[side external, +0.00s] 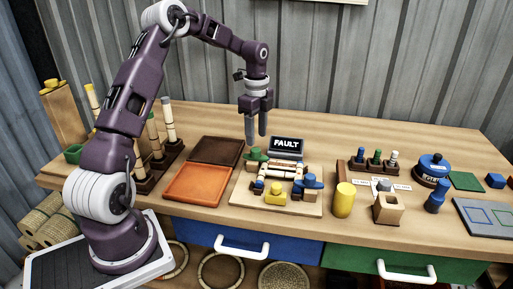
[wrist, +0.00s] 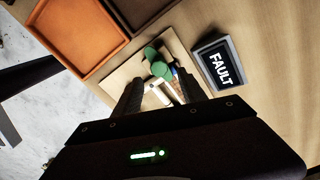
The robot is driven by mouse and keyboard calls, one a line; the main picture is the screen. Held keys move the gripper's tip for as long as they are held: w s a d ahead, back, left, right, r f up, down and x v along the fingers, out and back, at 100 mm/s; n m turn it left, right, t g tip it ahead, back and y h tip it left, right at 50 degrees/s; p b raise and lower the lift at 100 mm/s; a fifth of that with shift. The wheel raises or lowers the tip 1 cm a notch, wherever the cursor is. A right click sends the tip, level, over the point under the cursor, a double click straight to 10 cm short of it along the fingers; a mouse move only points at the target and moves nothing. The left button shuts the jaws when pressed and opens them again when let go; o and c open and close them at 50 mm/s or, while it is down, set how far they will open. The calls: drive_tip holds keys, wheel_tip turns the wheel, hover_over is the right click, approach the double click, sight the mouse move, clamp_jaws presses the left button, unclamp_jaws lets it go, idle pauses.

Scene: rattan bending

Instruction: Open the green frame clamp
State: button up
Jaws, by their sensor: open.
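The green frame clamp (side external: 256,155) sits at the back left corner of a light wooden board (side external: 240,190). It also shows in the wrist view (wrist: 157,62), just beyond my fingertips. Rattan pieces lie across the board beside a blue clamp (side external: 308,182) and a yellow clamp (side external: 276,193). My gripper (side external: 256,138) is open and points down above the back of the board, over the green clamp's area. It looks empty. In the wrist view my gripper (wrist: 163,90) has its two dark fingers apart, partly hiding the board.
A display reading FAULT (side external: 287,146) stands behind the board. An orange tray (side external: 198,184) and a brown tray (side external: 216,150) lie left. A yellow cylinder (side external: 343,200), a wooden block (side external: 389,208) and a peg rack (side external: 374,165) stand right.

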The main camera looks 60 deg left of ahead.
sight(256, 149)
wheel_tip(256, 149, down, 5)
drive_tip(key=shift+f, duration=0.2)
drive_tip(key=shift+c, duration=0.2)
clamp_jaws()
